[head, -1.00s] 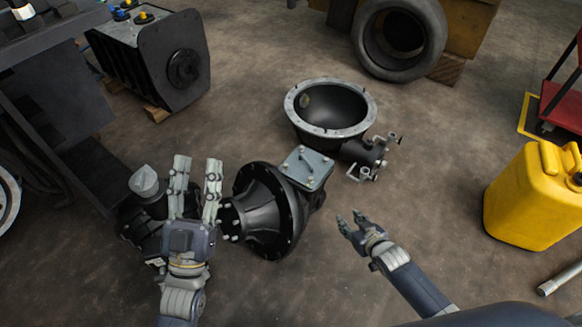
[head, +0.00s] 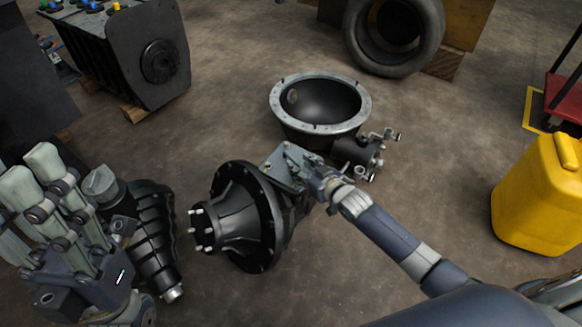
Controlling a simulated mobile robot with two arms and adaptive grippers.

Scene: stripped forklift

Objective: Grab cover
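A grey square cover plate (head: 277,169) sits on top of a black bell-shaped housing (head: 240,213) on the floor. My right gripper (head: 301,164) is at the cover's right side, with its fingers over that edge. It hides part of the cover, and I cannot tell whether it is closed on it. My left gripper (head: 62,200) is at the lower left with its fingers spread and empty, left of the housing. It partly overlaps a ribbed black part (head: 155,225) with a grey cap.
A black bowl-shaped casing (head: 320,103) with a grey rim stands behind the housing, with a small valve-like fitting (head: 362,152) beside it. A yellow canister (head: 540,195) stands at right. A black box unit (head: 145,60) and tyre (head: 395,35) are behind. Floor between is clear.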

